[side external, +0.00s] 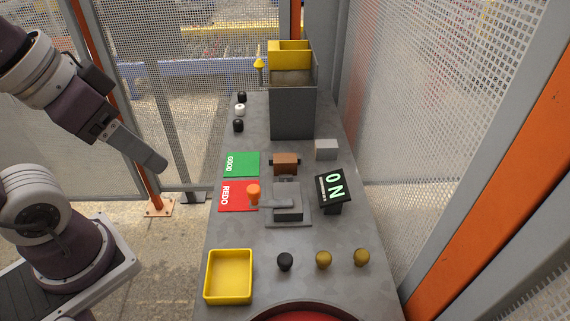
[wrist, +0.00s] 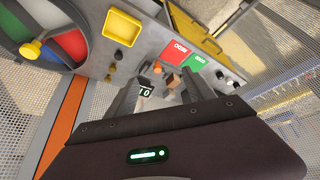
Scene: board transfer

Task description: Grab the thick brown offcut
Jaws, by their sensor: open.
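A thick brown block (side external: 286,164) sits on the grey bench behind the grey fixture, with small dark parts at its sides. It also shows in the wrist view (wrist: 173,81), near the middle, between my two fingers in the picture but well beyond them. My gripper (side external: 158,166) is raised to the left of the bench, apart from the block. Its two fingers stand apart in the wrist view (wrist: 160,82), with nothing held between them. The block's underside is hidden.
A grey fixture (side external: 287,198) with an orange knob (side external: 253,190) stands in front of the block. A lit display (side external: 333,188) is right of it. Green (side external: 242,164) and red (side external: 232,197) pads lie left. A tall grey bin (side external: 292,113) stands behind, a yellow tray (side external: 229,276) in front.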

